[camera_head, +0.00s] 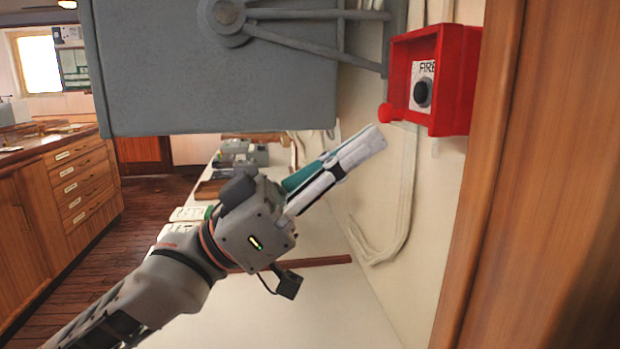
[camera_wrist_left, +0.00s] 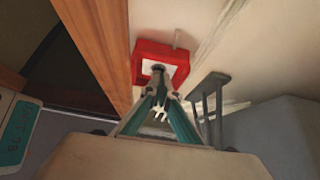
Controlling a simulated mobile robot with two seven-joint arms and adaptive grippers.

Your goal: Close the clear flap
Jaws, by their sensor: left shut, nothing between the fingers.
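A red box (camera_head: 456,82) marked FIRE, with a white plate and a round black button (camera_head: 423,94), is fixed to the wall at the upper right. A red knob (camera_head: 390,113) sticks out at its lower left. I cannot clearly make out the clear flap or its angle. My left gripper (camera_head: 376,136) is shut and empty, its fingers pointing up and right, with the tips just below and left of the box. In the left wrist view the fingertips (camera_wrist_left: 160,74) overlap the front of the red box (camera_wrist_left: 180,56), hiding part of it; contact cannot be told. My right gripper is not in view.
A large grey cabinet (camera_head: 215,85) with a bracket hangs at the upper left, above my left gripper. Pale cables (camera_head: 400,190) run down the wall below the box. A wooden post (camera_head: 530,180) stands close on the right. A white counter (camera_head: 300,310) lies below.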

